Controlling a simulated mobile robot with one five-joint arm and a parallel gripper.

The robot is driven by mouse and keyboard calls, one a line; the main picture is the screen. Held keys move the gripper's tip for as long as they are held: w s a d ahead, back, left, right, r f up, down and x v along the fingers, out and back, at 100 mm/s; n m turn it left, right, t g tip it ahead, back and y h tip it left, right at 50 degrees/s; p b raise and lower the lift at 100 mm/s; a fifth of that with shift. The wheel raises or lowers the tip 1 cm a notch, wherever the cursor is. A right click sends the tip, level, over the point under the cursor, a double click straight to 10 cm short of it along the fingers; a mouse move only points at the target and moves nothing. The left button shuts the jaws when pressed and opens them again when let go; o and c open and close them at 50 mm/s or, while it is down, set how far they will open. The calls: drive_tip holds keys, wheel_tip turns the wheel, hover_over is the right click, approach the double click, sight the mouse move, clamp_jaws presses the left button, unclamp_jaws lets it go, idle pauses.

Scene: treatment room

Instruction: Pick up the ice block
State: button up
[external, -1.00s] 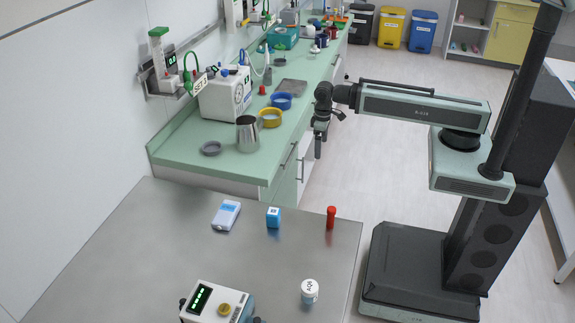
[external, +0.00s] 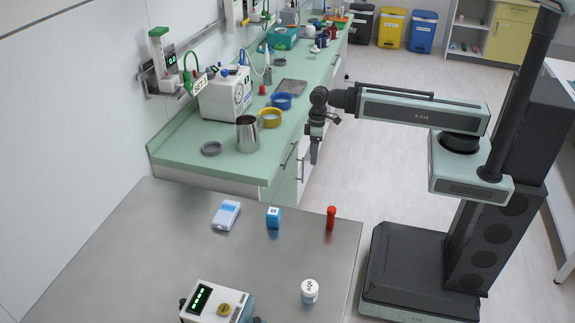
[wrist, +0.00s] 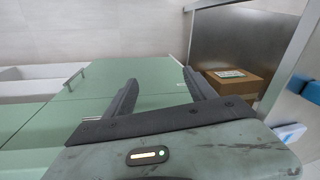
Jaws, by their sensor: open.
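On the steel table (external: 150,240) in the external view lie a flat pale-blue and white block (external: 227,214) and, to its right, a small bright-blue cube (external: 273,217) with a white label. The flat block looks most like the ice block, but I cannot be certain. My gripper (external: 314,156) hangs pointing down beyond the table's far edge, beside the green counter and well apart from both items.
A red cylinder (external: 331,218), a white labelled jar (external: 309,291) and a device with a display (external: 216,304) share the steel table. The green counter (external: 185,150) carries a metal jug (external: 247,134) and bowls. A brown box (wrist: 236,88) shows at right in the wrist view.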

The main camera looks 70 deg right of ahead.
drive_tip(key=w+a+f+n+y+b, duration=0.1)
drive_tip(key=w+a+n+y+b, duration=0.2)
drive_tip(key=a, duration=0.5)
drive_tip(key=w+a+f+n+y+b, duration=0.1)
drive_tip(key=a+n+y, duration=0.1)
drive_tip(key=a+n, duration=0.5)
drive_tip(key=n+g+y+b, duration=0.1)
drive_tip(key=n+y+b, duration=0.2)
drive_tip(key=n+y, duration=0.3)
approach(273, 212)
drive_tip(key=shift+w+a+f, duration=0.1)
drive_tip(key=shift+a+f, duration=0.25)
drive_tip(key=shift+f, duration=0.25)
drive_tip(key=shift+a+f, duration=0.35)
drive_tip(key=shift+f, duration=0.25)
drive_tip(key=shift+a+r+y, duration=0.25)
drive_tip(key=shift+y, duration=0.05)
drive_tip(key=b+x, duration=0.3)
drive_tip(key=x, duration=0.4)
drive_tip(key=shift+a+f, duration=0.25)
drive_tip(key=shift+f, duration=0.05)
drive_tip(key=shift+r, duration=0.1)
clamp_jaws()
